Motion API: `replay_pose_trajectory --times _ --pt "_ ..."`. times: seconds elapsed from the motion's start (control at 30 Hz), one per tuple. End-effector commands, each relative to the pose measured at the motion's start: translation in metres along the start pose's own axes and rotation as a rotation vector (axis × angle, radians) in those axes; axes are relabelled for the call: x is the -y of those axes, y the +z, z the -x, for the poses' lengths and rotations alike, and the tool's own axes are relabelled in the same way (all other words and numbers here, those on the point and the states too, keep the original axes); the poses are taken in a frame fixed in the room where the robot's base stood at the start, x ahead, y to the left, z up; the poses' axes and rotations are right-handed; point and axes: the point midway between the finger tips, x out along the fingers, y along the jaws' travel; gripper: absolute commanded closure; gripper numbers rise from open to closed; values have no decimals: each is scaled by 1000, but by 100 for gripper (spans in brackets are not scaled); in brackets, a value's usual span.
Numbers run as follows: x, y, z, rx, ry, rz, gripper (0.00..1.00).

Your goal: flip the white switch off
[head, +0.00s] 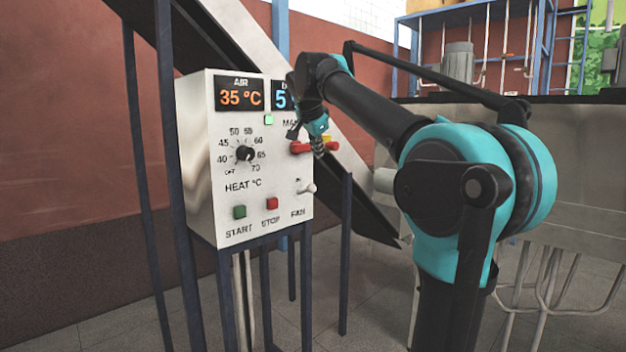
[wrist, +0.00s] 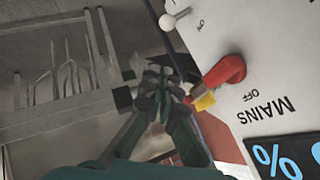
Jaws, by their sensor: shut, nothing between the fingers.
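The white switch (head: 308,189) is a ball-tipped toggle above the FAN label, low on the right side of the control box. It also shows in the wrist view (wrist: 175,19), at the top, sticking out from the panel. Whether it stands at on or off is hard to tell. My gripper (head: 318,152) is above the switch in the head view, close to the red mains handle. In the wrist view my gripper (wrist: 162,72) has its fingers together and empty, beside the panel edge and apart from the white switch.
The control box (head: 205,200) carries a red mains handle (wrist: 226,73), a yellow part (wrist: 205,102), a heat dial (head: 245,153), a green button (head: 239,212) and a red button (head: 272,203). A sloping chute (head: 345,185) passes behind. A metal vessel (head: 580,170) stands at right.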

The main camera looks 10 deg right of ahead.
Motion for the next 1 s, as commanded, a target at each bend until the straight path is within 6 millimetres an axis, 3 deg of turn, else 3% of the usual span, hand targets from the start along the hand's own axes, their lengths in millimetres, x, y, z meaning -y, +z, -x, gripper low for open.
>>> replay_pose_trajectory --times 0.37,0.53,1.0 --pt "3 -1 3 -2 -3 -8 100" --pt "3 -2 -6 -2 -2 -8 100" --pt "3 -2 -92 -3 -1 -9 100"
